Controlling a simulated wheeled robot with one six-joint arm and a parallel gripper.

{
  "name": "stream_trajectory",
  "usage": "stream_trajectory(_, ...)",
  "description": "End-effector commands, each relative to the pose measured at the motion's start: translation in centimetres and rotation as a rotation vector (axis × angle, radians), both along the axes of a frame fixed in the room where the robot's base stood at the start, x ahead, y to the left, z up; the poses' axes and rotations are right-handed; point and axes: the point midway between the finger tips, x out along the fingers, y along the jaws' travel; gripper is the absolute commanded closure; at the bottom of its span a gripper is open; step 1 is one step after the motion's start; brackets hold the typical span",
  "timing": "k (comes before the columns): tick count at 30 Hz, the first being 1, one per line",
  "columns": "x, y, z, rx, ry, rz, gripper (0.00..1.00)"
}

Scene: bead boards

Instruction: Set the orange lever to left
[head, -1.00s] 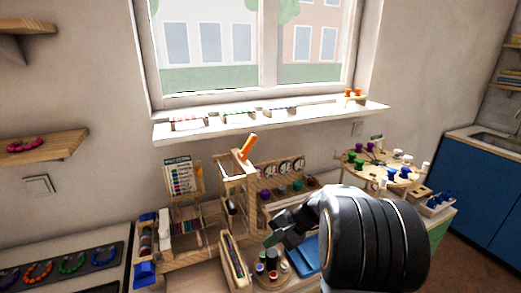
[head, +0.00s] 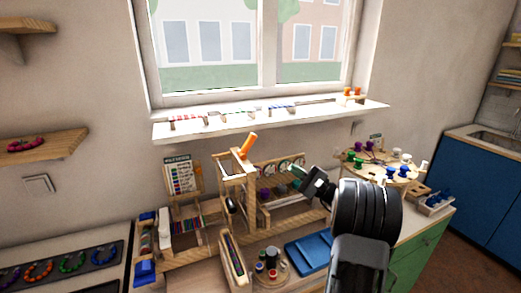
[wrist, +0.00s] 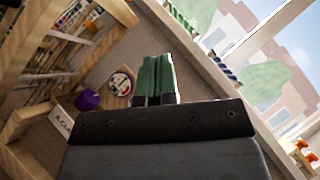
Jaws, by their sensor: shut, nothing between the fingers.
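The orange lever (head: 248,144) stands on top of a wooden frame (head: 234,170) in the middle of the counter, tilted with its upper end to the right. My gripper (head: 295,173) is to the right of the lever and a little lower in the head view, apart from it. Its fingers point left. In the wrist view my gripper's green fingers (wrist: 154,78) are together with nothing between them. The lever cannot be made out in the wrist view.
A rack with dials and purple knobs stands behind my gripper; a purple knob (wrist: 87,100) shows in the wrist view. The window sill (head: 225,127) with bead strands is above. A blue tray (head: 308,253) and a round peg board (head: 385,170) are to the right.

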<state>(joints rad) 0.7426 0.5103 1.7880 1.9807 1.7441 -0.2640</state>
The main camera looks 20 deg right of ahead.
Motion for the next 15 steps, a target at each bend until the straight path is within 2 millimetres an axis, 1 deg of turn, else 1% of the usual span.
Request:
stream_trajectory(4, 0.2, 0.2, 0.2, 0.0, 0.001, 0.002, 1.0)
stream_trajectory(7, 0.9, 0.8, 0.7, -0.001, 0.002, 0.001, 1.0)
stream_trajectory(11, 2.4, 2.1, 1.7, -0.001, 0.001, 0.004, 1.0)
stream_trajectory(15, 4.3, 3.6, 2.8, 0.0, 0.002, 0.004, 1.0)
